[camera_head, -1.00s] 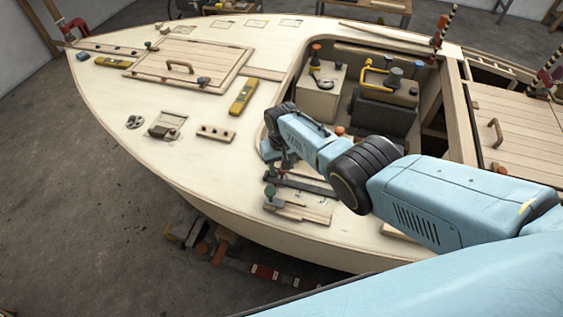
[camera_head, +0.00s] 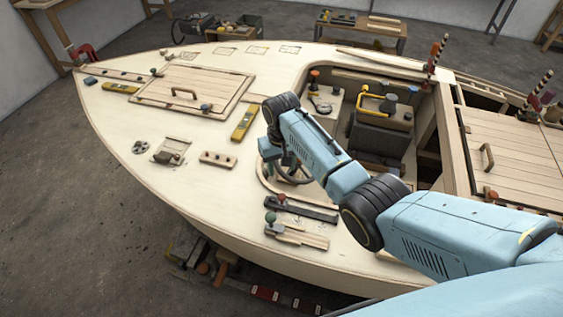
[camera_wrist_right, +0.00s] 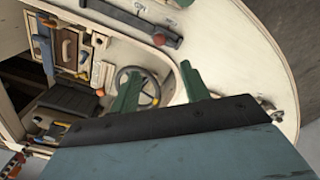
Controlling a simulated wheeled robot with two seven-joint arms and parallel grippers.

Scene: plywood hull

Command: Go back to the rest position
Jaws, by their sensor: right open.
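My right arm comes in from the right in the head view, over the hull's deck (camera_head: 140,150). Its gripper (camera_head: 284,163) hangs above the near edge of the cockpit, partly hidden by its own wrist. In the right wrist view the two green fingers (camera_wrist_right: 160,82) are spread apart with nothing between them. A steering wheel (camera_wrist_right: 147,86) shows below and behind the fingers; in the head view it is partly covered by my arm. My left gripper is not in view.
A dark rail with a red knob (camera_head: 300,209) and a plate with a green knob (camera_head: 297,235) lie on the near deck. A yellow level (camera_head: 244,124) and hatch (camera_head: 192,90) lie left. The cockpit holds a grey box (camera_head: 383,128) with a yellow handle.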

